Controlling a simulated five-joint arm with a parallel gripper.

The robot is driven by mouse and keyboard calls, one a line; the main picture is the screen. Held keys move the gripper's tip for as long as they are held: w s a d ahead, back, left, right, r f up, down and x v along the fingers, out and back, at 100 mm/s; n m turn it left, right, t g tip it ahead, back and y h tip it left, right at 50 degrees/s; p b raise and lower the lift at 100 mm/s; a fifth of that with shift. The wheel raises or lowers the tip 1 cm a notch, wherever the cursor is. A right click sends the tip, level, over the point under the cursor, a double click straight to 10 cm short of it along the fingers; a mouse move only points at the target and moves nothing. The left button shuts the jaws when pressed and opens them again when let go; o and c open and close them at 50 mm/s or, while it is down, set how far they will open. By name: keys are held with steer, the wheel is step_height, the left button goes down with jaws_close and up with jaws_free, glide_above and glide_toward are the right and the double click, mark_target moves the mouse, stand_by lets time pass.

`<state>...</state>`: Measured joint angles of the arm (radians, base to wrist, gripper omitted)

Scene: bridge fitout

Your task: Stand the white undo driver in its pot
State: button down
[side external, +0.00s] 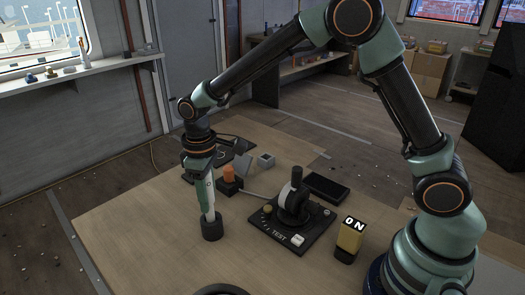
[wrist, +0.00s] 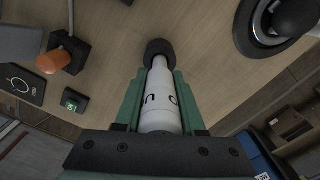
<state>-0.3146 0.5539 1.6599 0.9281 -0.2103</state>
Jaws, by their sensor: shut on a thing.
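My gripper (side external: 203,183) points down and is shut on the white undo driver (side external: 210,210). The driver stands about upright between the green fingers, and dark letters show on its white body (wrist: 160,100) in the wrist view. A small dark round pot (side external: 212,231) stands on the wooden table directly below. The driver's lower end reaches the pot's mouth, and its tip is hidden there. In the wrist view the pot (wrist: 158,47) lies just beyond the fingertips, in line with the driver. I cannot tell how deep the tip sits.
Right of the pot is a black TEST panel (side external: 278,236) with a tall lever (side external: 295,190). A yellow and black ON block (side external: 349,240) stands farther right. An orange-topped piece (side external: 229,177) stands behind. The table front left (side external: 140,240) is clear.

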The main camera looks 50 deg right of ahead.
steer(key=shift+f, duration=1.35)
steer(key=shift+c, duration=2.2)
jaws_free()
steer(key=shift+r, duration=0.1)
step_height(320, 180, up, 11)
steer(key=shift+f, duration=0.1)
steer(key=shift+r, duration=0.55)
